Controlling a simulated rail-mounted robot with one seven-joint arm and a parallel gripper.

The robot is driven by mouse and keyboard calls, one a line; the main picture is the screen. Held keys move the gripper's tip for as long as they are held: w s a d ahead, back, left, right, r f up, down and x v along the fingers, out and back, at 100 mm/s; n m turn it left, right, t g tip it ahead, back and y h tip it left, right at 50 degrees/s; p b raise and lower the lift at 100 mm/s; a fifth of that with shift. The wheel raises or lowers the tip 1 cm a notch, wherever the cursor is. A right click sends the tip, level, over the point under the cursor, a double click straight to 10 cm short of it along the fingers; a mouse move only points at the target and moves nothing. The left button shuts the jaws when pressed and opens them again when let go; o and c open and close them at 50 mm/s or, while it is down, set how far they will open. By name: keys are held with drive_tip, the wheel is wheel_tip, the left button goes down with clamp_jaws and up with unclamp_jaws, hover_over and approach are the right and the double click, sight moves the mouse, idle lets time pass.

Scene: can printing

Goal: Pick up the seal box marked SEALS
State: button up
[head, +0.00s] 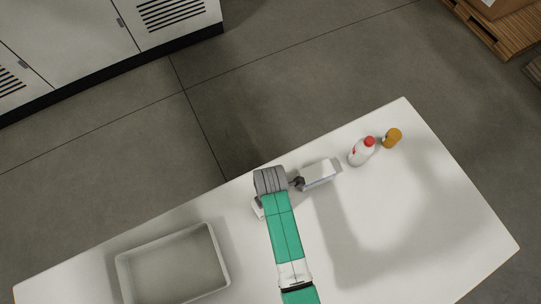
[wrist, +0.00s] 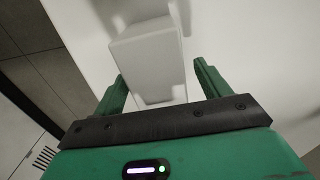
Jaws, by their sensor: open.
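A plain white box (head: 318,174) stands on the white table near its far edge; no SEALS marking is readable on it, so I cannot tell for sure that it is the seal box. My gripper (head: 298,183) is at the left end of this box, partly hidden by my wrist. In the wrist view my gripper (wrist: 160,78) is open, with its two green fingers apart on either side of the white box (wrist: 149,62). The near end of the box lies between the fingers. I cannot tell whether either finger touches it.
A white bottle with a red cap (head: 359,154) and an amber jar (head: 393,137) stand right of the box on the table (head: 430,215). An empty-looking pale tray (head: 222,262) sits at the left. The right part of the table is clear.

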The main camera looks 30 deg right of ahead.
drive_tip(key=shift+f, duration=0.4)
drive_tip(key=c, duration=1.1)
drive_tip(key=shift+c, duration=0.2)
drive_tip(key=shift+r, duration=0.15)
